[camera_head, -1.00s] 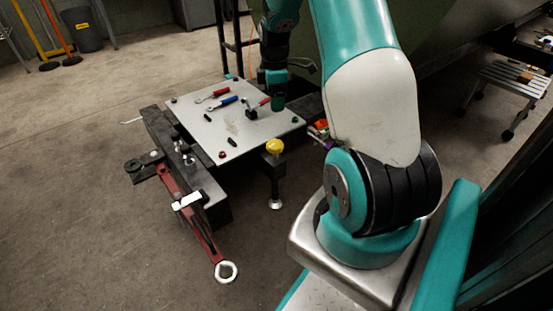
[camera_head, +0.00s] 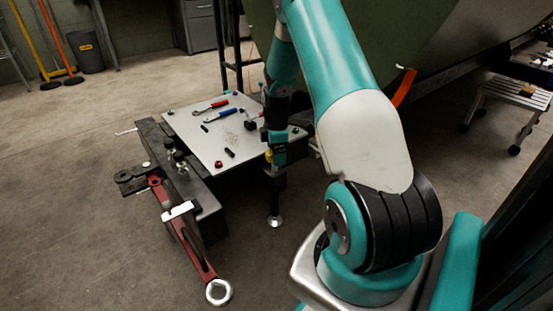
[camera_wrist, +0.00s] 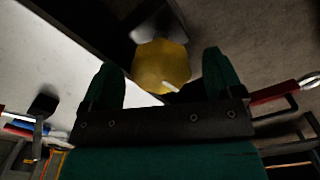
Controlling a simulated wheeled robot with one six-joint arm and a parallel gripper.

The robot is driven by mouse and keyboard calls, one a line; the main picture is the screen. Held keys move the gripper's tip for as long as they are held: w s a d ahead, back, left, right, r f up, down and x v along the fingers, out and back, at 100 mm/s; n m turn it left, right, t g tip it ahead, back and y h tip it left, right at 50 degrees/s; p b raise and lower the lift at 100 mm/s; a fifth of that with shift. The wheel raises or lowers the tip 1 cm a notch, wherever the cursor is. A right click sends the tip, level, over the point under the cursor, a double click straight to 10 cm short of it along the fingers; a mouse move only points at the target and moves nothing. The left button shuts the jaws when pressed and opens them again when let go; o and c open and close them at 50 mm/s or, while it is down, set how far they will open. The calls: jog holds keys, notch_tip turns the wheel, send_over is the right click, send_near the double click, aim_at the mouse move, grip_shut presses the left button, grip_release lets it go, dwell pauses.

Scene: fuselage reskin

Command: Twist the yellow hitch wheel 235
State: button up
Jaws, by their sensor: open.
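The yellow hitch wheel (camera_wrist: 160,62) shows in the wrist view between and slightly beyond the two green fingertips of my gripper (camera_wrist: 163,78). My gripper is open, with visible room on both sides of the wheel. A small white mark shows on the wheel's near edge. In the head view my gripper (camera_head: 278,160) is low at the front right corner of the work plate. It hides most of the wheel there, leaving a yellow sliver (camera_head: 268,156). I cannot tell whether the fingers are level with the wheel or above it.
The pale plate (camera_head: 190,128) carries a red-handled tool (camera_head: 218,104), a blue-handled tool (camera_head: 222,115) and small dark parts. A red tow bar (camera_head: 185,235) with a ring end juts out at front left. A step stool (camera_head: 505,95) stands at right.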

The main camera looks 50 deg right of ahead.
jog(key=shift+f, duration=0.4)
jog(key=c, duration=0.9)
jog(key=shift+r+p, duration=0.15)
jog(key=shift+p, duration=0.15)
